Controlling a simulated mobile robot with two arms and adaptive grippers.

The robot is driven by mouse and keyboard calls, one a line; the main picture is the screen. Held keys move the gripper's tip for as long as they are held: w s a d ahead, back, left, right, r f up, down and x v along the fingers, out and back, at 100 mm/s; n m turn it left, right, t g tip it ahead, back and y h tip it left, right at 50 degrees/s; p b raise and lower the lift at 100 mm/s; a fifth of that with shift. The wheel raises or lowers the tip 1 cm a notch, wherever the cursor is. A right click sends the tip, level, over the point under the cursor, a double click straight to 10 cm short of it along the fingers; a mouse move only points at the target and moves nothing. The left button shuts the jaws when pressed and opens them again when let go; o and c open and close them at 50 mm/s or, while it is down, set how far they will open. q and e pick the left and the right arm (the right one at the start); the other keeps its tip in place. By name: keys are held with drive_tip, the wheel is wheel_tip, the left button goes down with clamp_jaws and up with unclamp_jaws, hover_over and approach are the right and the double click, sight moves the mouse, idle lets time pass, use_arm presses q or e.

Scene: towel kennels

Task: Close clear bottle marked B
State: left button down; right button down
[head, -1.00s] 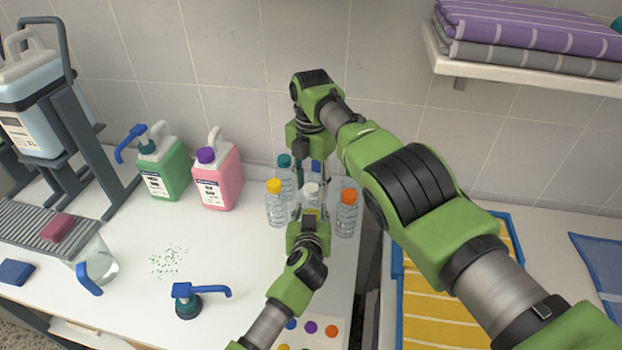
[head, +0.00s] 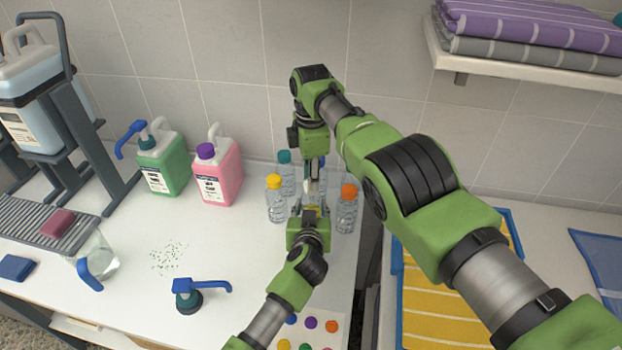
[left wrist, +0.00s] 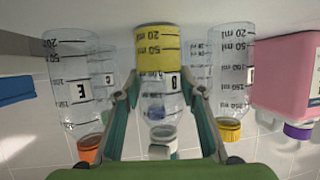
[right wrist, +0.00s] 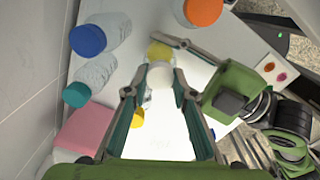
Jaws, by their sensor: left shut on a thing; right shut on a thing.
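The clear bottle (left wrist: 175,103) with yellow liquid stands among other bottles; its label looks like B in the upside-down left wrist view. My left gripper (head: 311,210) is shut on this bottle's body, with one finger on each side. A white cap (left wrist: 160,152) is in line with the bottle's neck; I cannot tell whether they touch. The cap also shows in the right wrist view (right wrist: 160,76). My right gripper (head: 314,178) points down from above and is shut on the cap. In the head view the grippers hide most of the bottle and cap.
Close around stand clear bottles with orange (head: 348,192), yellow (head: 274,182) and teal (head: 285,157) caps, and a blue-capped one (right wrist: 87,40). Pink (head: 217,180) and green (head: 163,165) jugs stand left.

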drive_tip(key=m, duration=0.5)
drive_tip(key=shift+m, duration=0.3)
use_arm(q)
drive_tip(key=shift+a, duration=0.1)
use_arm(e)
drive_tip(key=m, duration=0.5)
drive_tip(key=shift+s+f, duration=0.1)
drive_tip(key=c, duration=1.7)
unclamp_jaws()
drive_tip(key=shift+r, duration=2.35)
drive_tip(key=shift+c, duration=0.3)
